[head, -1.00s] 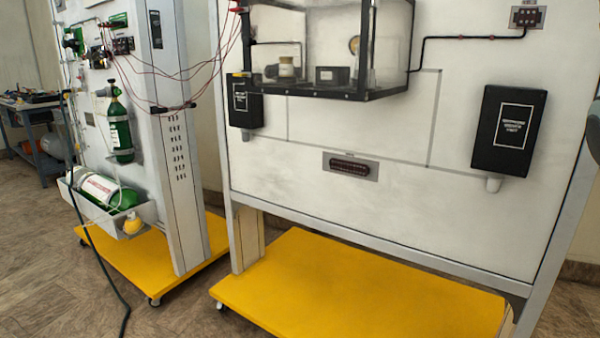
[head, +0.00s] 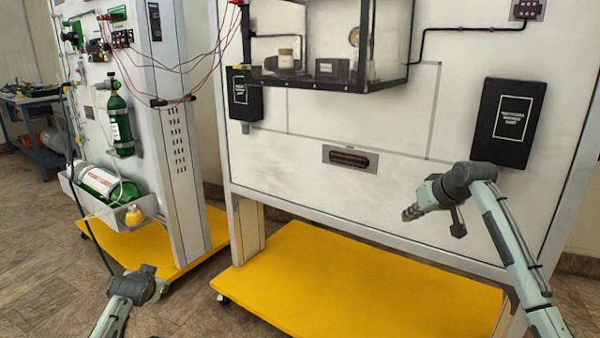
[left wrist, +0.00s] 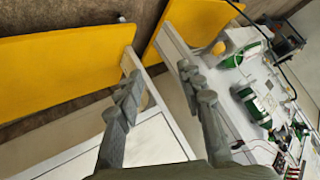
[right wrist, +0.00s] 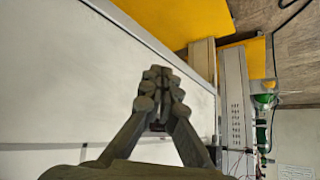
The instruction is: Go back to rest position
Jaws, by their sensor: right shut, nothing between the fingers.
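My right gripper (head: 412,213) is in front of the lower white panel of the trainer, left of and below the right black box. In the right wrist view its fingertips (right wrist: 158,74) meet, with nothing between them. My left gripper (head: 140,283) is low at the left, over the floor in front of the gap between the two stands. The left wrist view shows its fingers (left wrist: 158,72) spread apart and empty. Neither gripper visibly touches anything.
The trainer board (head: 310,180) stands on a wheeled yellow base (head: 350,285). A clear case (head: 335,40) and two black boxes (head: 507,122) stick out from it. At left are a stand with green cylinders (head: 120,120), red wires and a dark hose.

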